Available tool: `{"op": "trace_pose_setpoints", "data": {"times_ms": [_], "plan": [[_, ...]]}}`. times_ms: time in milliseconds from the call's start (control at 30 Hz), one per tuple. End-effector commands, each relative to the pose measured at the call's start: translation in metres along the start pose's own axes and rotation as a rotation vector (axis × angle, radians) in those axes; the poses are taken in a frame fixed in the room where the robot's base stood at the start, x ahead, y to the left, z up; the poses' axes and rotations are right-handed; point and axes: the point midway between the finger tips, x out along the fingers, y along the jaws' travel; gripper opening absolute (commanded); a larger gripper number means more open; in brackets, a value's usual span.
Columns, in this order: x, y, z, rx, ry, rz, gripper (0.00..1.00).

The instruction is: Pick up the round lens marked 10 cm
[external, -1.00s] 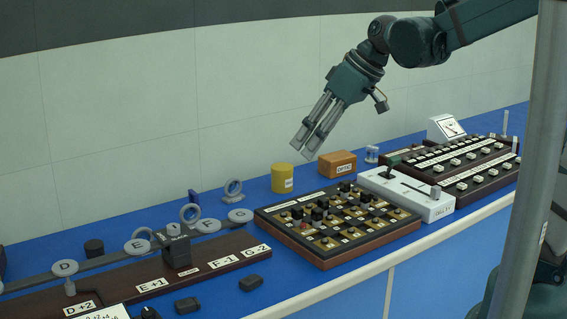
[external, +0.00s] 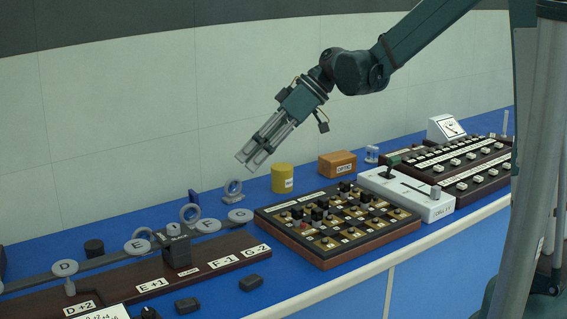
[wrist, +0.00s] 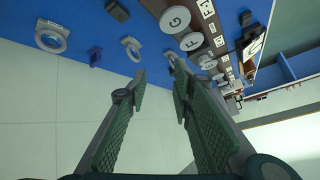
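Several round grey ring-shaped lenses on small bases stand on the blue bench. In the external view one lens (external: 233,188) stands at the back, nearest my gripper, and another lens (external: 190,213) stands further left. In the wrist view a lens (wrist: 52,37) is at upper left, another lens (wrist: 131,48) is at upper middle, and a third shows partly beyond the fingertips. Their marks are too small to read, so I cannot tell which is 10 cm. My gripper (external: 250,161) is open and empty, in the air above the bench; its fingers also show in the wrist view (wrist: 160,76).
A yellow cylinder (external: 282,179) and an orange-brown box (external: 337,164) stand to the right of the back lens. A dark-framed board (external: 337,252) with pieces is in front. A lettered rail (external: 212,227) with discs runs left. A small blue block (external: 194,197) stands near the lenses.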

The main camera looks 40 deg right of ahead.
Motion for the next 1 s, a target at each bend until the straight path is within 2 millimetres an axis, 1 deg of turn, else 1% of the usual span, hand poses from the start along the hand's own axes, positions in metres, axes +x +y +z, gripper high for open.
{"op": "trace_pose_setpoints", "data": {"times_ms": [33,100,533,767,1000], "plan": [[0.008,0.007,-0.002,-0.016,0.009,-0.015,0.24],[0.017,0.013,-0.004,-0.043,0.023,-0.036,0.24],[0.074,0.052,-0.013,-0.210,0.128,-0.161,0.24],[0.105,0.072,-0.011,-0.305,0.196,-0.219,0.24],[0.137,0.092,-0.005,-0.404,0.274,-0.272,0.24]]}}
